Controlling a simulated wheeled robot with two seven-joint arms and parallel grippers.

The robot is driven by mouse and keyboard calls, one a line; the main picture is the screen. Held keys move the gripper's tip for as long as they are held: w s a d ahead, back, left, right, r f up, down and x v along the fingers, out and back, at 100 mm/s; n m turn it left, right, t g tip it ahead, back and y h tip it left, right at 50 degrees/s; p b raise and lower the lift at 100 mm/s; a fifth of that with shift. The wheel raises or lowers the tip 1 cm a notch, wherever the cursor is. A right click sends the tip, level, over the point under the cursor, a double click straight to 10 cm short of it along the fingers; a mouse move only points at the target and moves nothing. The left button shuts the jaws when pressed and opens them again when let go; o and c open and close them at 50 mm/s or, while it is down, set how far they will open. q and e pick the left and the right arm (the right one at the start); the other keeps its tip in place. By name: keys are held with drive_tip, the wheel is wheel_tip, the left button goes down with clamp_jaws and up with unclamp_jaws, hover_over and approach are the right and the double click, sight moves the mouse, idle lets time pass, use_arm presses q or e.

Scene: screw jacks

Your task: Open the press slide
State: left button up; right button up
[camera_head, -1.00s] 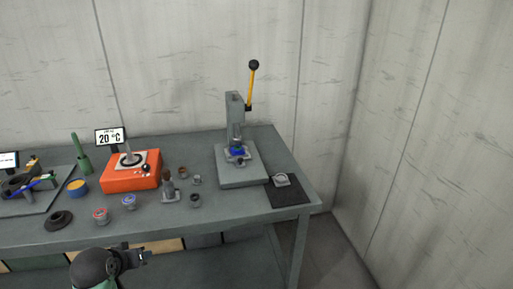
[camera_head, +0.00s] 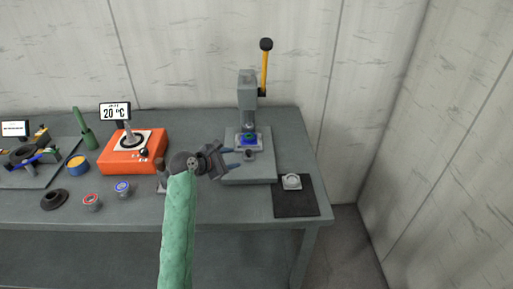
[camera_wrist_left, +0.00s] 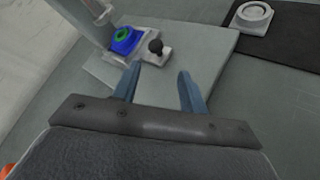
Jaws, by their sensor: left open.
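The grey press (camera_head: 247,95) stands on a base plate (camera_head: 250,174) at the right of the bench, with a yellow lever (camera_head: 264,72) upright. Its light grey slide (camera_wrist_left: 152,57) carries a blue nest (camera_wrist_left: 125,40) with a green ring in it. A dark ball knob (camera_wrist_left: 155,46) sits at the slide's front; it also shows in the head view (camera_head: 249,155). My left gripper (camera_head: 235,158) is open and empty, in front and left of the knob. In the wrist view the knob appears just beyond and between the blue fingertips (camera_wrist_left: 158,76). My right gripper is out of view.
A black mat (camera_head: 295,202) with a small light grey part (camera_head: 291,181) lies right of the press. An orange heater (camera_head: 133,156) with a display stands left. Small red (camera_head: 91,201) and blue (camera_head: 123,188) topped parts are near the front edge.

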sight(248, 151)
use_arm(q)
drive_tip(key=shift+w+d+r+n, duration=0.1)
drive_tip(key=shift+r+n, duration=0.1)
drive_tip(key=shift+n, duration=0.8)
drive_tip(key=n, duration=0.3)
drive_tip(key=shift+r+t, duration=0.3)
drive_tip(key=shift+w+n, duration=0.15)
drive_tip(key=shift+n, duration=0.95)
drive_tip(key=p+x, duration=0.2)
drive_tip(key=x, duration=0.4)
drive_tip(key=shift+r, duration=0.15)
drive_tip(key=shift+x, duration=0.85)
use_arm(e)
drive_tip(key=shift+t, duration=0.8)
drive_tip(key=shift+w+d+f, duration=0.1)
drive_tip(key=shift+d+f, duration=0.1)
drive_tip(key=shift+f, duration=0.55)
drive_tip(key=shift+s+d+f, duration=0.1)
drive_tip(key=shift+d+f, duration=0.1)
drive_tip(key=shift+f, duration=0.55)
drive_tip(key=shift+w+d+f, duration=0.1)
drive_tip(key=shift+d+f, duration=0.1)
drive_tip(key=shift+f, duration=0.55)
use_arm(q)
clamp_jaws()
